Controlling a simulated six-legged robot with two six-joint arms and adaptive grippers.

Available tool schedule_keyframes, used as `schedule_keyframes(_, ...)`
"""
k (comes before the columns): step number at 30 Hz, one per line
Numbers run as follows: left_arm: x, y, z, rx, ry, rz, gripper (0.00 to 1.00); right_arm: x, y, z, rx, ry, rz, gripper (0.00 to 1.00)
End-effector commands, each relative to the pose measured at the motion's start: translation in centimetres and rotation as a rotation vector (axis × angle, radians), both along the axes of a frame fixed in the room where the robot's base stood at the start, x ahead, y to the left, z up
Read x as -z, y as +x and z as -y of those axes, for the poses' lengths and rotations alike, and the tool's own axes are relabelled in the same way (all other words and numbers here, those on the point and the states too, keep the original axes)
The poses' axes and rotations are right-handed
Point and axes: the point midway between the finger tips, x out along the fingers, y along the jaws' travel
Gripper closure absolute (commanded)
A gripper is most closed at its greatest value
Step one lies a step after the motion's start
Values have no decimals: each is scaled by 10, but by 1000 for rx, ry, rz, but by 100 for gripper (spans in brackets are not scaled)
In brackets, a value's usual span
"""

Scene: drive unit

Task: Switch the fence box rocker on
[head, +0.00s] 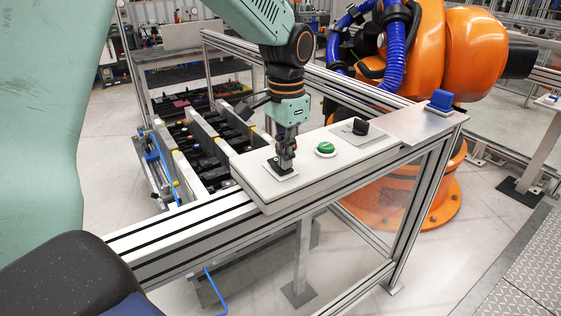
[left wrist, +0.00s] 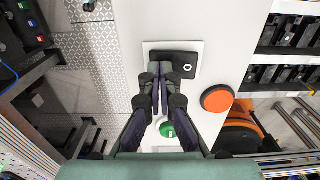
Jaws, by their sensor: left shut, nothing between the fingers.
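The fence box (head: 250,170) is a long pale panel on top of the aluminium fence. Its black rocker sits on a white plate (head: 284,178) at the near left end; the gripper hides most of it in the head view. In the left wrist view the rocker (left wrist: 186,63) shows a white ring mark on its right part. My left gripper (head: 286,166) points down at the rocker. Its fingers (left wrist: 161,78) are shut and empty, with the tips at the rocker's lower left edge. I cannot tell whether they touch it. My right gripper is not in view.
A green button (head: 325,148) and a black knob (head: 361,126) stand further right on the box. A blue block (head: 440,99) sits at the fence corner. An orange robot (head: 425,60) stands behind.

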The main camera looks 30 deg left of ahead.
Motion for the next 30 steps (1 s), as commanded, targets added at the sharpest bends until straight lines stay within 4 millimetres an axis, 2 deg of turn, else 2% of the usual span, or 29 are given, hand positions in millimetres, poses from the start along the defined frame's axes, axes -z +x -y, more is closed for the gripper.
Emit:
schedule_keyframes(1, -8, 0, 0, 0, 0, 2, 100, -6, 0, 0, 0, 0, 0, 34)
schedule_keyframes(7, -22, 0, 0, 0, 0, 2, 100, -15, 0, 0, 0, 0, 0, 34)
schedule_keyframes(24, -59, 1, 0, 1, 1, 3, 100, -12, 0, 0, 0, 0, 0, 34)
schedule_keyframes(30, -66, 0, 0, 1, 1, 1, 100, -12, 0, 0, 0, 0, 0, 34)
